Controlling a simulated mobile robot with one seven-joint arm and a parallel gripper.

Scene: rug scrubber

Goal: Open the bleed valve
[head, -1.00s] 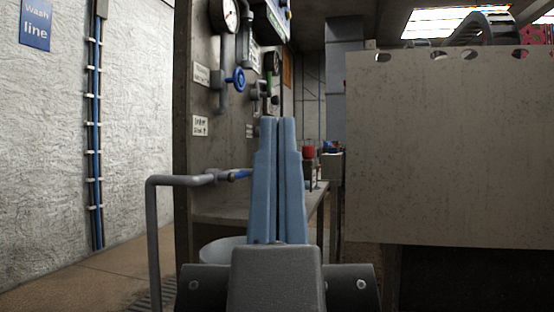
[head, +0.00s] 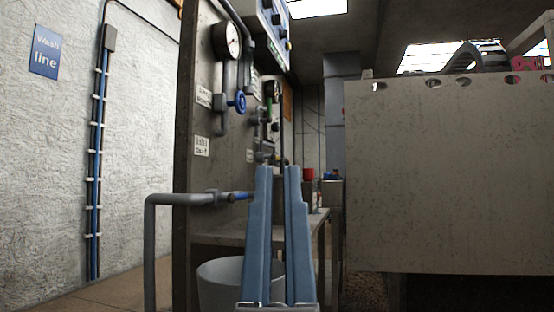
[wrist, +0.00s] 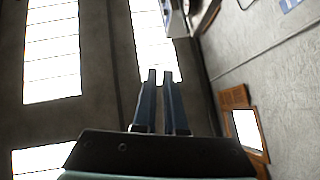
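A grey pipe (head: 175,200) bends up from the floor and runs right to a small valve with a blue handle (head: 240,196) beside the panel. A blue handwheel (head: 240,102) sits higher on the panel, under a round gauge (head: 228,40). I cannot read which label names the bleed valve. My gripper (head: 277,170) points forward, just right of the blue handle and apart from it. Its two blue fingers have a narrow gap between them, with nothing held. The wrist view shows the empty fingers (wrist: 159,76) against ceiling and skylights, with no valve in sight.
A wall with a "Wash line" sign (head: 45,52) is at left. Smaller valves and gauges crowd the panel behind my fingers.

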